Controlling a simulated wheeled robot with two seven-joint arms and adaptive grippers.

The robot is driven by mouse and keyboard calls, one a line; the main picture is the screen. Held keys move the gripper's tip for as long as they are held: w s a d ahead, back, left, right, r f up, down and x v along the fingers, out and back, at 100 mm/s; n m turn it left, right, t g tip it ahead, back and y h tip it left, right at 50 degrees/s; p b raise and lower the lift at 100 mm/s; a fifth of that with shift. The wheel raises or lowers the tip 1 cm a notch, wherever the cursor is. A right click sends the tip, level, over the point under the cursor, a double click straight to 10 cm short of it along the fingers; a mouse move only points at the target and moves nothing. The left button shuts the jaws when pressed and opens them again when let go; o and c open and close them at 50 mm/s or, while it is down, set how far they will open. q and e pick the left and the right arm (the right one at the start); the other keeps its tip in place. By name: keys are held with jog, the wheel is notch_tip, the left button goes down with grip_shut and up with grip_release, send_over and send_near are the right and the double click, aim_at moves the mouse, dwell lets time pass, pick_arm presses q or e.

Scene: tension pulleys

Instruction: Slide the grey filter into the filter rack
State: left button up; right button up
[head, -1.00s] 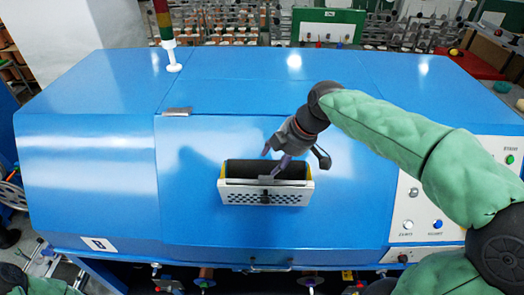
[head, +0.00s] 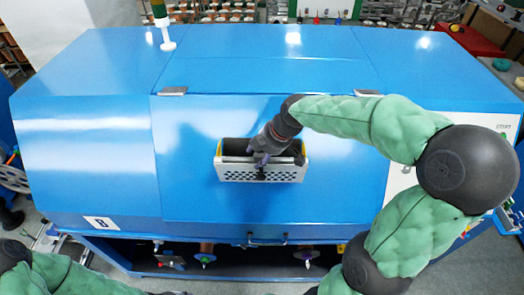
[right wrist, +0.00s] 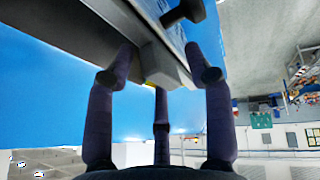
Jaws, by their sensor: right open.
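The filter rack (head: 288,175) is a white perforated box on the front of the blue machine, with a dark opening on top. A grey strip, which looks like the upper edge of the grey filter, runs along the opening; the rest is hidden. My right gripper (head: 260,162) is at the middle of the rack's front edge, open. In the right wrist view, its three dark fingers (right wrist: 160,80) stand around a grey block (right wrist: 165,68) on the underside of a long grey piece. I cannot tell whether they touch it. My left gripper is out of view.
The blue machine (head: 80,160) fills most of the head view, with a control panel (head: 490,120) on its right. A signal lamp (head: 165,35) stands on top at the back left. A bar handle (head: 267,241) lies below the rack. A black knob (right wrist: 185,12) is close above the fingers.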

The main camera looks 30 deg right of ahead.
jog(key=shift+s+d, duration=0.1)
jog(key=shift+s, duration=0.05)
jog(key=shift+c, duration=0.6)
grip_shut()
jog(key=shift+s+a+r+p, duration=0.15)
jog(key=shift+r+p, duration=0.3)
jog(key=shift+r, duration=0.6)
jog(key=shift+s+a+r+p, duration=0.15)
jog(key=shift+r+p, duration=0.3)
jog(key=shift+r, duration=0.55)
jog(key=shift+d, duration=0.2)
jog(key=shift+r, duration=0.1)
jog(key=r, duration=0.1)
jog(key=r+p, duration=0.1)
jog(key=r, duration=0.1)
jog(key=shift+s+a+r+p, duration=0.25)
jog(key=shift+s+r+p, duration=0.05)
jog(key=shift+s+r, duration=0.05)
dwell(0.9)
